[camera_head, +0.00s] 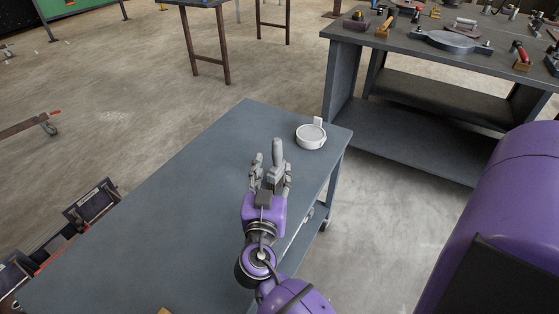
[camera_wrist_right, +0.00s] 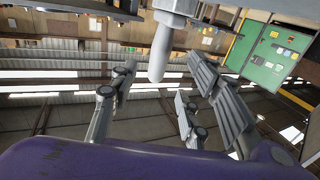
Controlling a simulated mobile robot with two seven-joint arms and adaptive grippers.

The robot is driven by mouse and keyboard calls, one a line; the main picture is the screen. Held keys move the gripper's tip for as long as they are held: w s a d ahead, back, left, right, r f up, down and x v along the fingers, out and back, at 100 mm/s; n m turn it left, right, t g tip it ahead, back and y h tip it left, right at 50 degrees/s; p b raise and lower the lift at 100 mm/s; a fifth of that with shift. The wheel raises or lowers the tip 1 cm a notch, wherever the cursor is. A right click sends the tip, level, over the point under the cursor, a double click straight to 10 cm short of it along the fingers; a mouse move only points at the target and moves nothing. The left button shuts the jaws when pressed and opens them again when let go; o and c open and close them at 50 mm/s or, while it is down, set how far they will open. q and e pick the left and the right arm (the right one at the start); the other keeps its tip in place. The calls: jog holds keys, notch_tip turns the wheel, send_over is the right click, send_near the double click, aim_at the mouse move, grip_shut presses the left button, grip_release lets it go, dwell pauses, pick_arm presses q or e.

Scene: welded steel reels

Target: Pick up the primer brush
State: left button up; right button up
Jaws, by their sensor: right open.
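A grey upright piece with a rounded top, which looks like the primer brush (camera_head: 277,153), stands near the far right part of the blue-grey table (camera_head: 170,200). My right gripper (camera_head: 270,172) is open low over the table, with its fingers pointing at the brush. The brush's lower end is partly hidden by the gripper in the head view. My left gripper is not in view.
A white cup-like container (camera_head: 311,138) with an upright tab stands just beyond the brush, near the table's right corner. Most of the tabletop to the left is clear. A grey workbench (camera_head: 430,52) with several tools stands at the back right, across a gap of floor.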

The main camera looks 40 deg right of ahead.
aim_at(276, 153)
jog(key=shift+w+d+r, duration=0.25)
jog(key=shift+w+d, duration=0.1)
jog(key=shift+w, duration=0.15)
jog(key=p+x, duration=0.2)
jog(key=x, duration=0.4)
jog(key=shift+d, duration=0.15)
jog(key=shift+w+d+f, duration=0.1)
jog(key=shift+w+d, duration=0.15)
jog(key=shift+c, duration=0.4)
grip_shut()
